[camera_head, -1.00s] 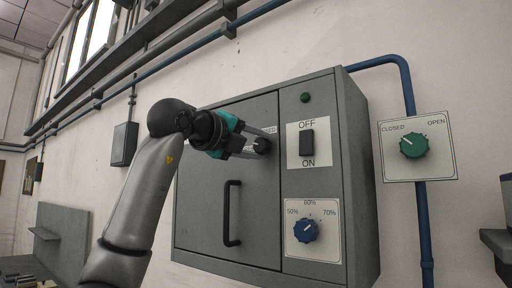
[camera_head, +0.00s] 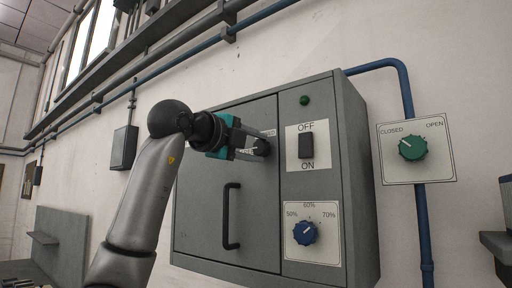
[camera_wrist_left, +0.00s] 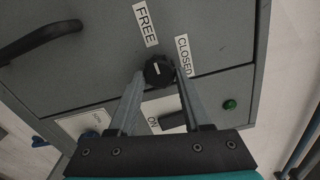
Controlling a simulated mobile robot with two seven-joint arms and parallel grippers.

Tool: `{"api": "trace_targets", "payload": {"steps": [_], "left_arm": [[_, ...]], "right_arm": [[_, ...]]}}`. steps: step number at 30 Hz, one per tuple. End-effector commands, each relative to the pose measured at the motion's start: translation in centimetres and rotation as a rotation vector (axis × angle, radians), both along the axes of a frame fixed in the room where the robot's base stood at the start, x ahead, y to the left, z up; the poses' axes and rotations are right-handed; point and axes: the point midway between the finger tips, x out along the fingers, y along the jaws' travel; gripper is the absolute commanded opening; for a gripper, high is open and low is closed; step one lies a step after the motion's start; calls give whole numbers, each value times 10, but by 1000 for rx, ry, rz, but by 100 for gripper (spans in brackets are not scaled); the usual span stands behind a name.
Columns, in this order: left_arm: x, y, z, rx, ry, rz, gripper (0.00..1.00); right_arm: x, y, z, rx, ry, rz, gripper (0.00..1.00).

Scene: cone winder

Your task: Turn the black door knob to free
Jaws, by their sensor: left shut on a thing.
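The black door knob (camera_head: 262,147) sits on the grey cabinet door (camera_head: 205,200), near its upper right corner. In the left wrist view the black knob (camera_wrist_left: 158,72) has a white mark on its face and lies between the labels FREE (camera_wrist_left: 146,24) and CLOSED (camera_wrist_left: 183,56). My left gripper (camera_head: 258,146) reaches in from the left, and its two grey fingers are shut on the knob's sides. It also shows in the left wrist view (camera_wrist_left: 160,74). The fingers partly hide the knob and labels in the head view. My right gripper is out of view.
A black door handle (camera_head: 231,215) stands out below the knob. To the right are an OFF/ON switch (camera_head: 306,145), a blue percent dial (camera_head: 304,232) and a green lamp (camera_head: 304,100). A green CLOSED/OPEN knob (camera_head: 412,147) is on a wall plate.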

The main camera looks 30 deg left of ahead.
Motion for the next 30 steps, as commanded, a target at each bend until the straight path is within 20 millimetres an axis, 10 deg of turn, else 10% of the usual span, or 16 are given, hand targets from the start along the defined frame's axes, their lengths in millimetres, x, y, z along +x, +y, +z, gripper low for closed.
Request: {"api": "trace_targets", "payload": {"steps": [4,5,12,23,30], "left_arm": [[-1,1,2,-4,-6,3,0],[-1,1,2,-3,-6,2,50],[0,1,1,-1,-3,0,77],[-6,1,0,0,-3,0,79],[-49,4,-1,1,-8,1,79]], "right_arm": [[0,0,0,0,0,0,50],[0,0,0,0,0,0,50],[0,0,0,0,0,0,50],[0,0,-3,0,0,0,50],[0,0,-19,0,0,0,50]]}}
